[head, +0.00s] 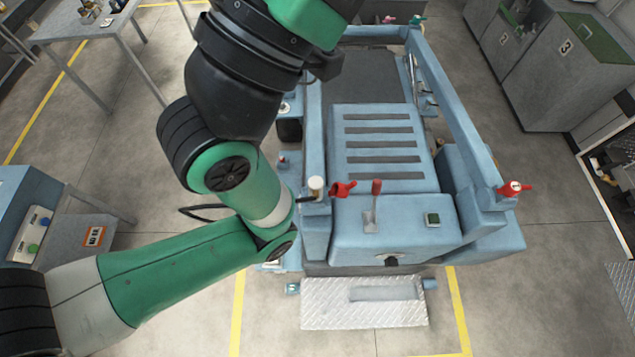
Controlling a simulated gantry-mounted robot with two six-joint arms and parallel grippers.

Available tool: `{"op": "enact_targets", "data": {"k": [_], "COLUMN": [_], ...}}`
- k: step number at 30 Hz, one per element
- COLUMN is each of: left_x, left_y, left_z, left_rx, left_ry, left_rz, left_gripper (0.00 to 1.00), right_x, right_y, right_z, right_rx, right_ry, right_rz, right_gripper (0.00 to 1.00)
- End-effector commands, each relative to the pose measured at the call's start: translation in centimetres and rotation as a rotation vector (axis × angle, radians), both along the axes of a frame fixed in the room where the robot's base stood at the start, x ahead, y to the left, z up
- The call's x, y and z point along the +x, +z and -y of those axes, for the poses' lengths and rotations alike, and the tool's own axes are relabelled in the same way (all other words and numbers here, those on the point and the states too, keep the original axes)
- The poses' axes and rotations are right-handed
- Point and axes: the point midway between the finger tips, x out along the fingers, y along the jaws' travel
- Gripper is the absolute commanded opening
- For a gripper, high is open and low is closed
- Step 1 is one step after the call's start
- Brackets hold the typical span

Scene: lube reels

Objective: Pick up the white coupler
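A small white, cylinder-like coupler (316,184) stands upright at the near left corner of the blue machine (385,215), with a darker fitting under it. It is just right of one of my green and black arms, and a small gap shows between them. Its base is partly hard to make out. No gripper fingers show in the head view, so neither of my grippers can be seen.
A red coupler (342,189) sits close right of the white one, beside a red-handled lever (375,200). A metal tread step (330,311) lies in front. Grey cabinets (560,70) stand at the right.

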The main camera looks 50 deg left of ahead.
Motion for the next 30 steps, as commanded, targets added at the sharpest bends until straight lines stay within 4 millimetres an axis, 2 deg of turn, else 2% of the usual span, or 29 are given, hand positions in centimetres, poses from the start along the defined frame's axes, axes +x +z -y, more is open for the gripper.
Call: {"op": "enact_targets", "data": {"k": [13,22,30], "left_x": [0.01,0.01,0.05], "left_y": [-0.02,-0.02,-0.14], "left_z": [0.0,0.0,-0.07], "left_rx": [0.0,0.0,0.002], "left_ry": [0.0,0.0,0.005], "left_rz": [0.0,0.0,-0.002], "left_gripper": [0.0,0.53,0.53], "right_x": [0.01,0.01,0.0], "right_y": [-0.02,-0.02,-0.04], "right_z": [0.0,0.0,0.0], "right_rx": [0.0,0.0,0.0], "right_ry": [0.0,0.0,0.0], "right_rz": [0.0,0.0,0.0], "right_gripper": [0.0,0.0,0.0]}}
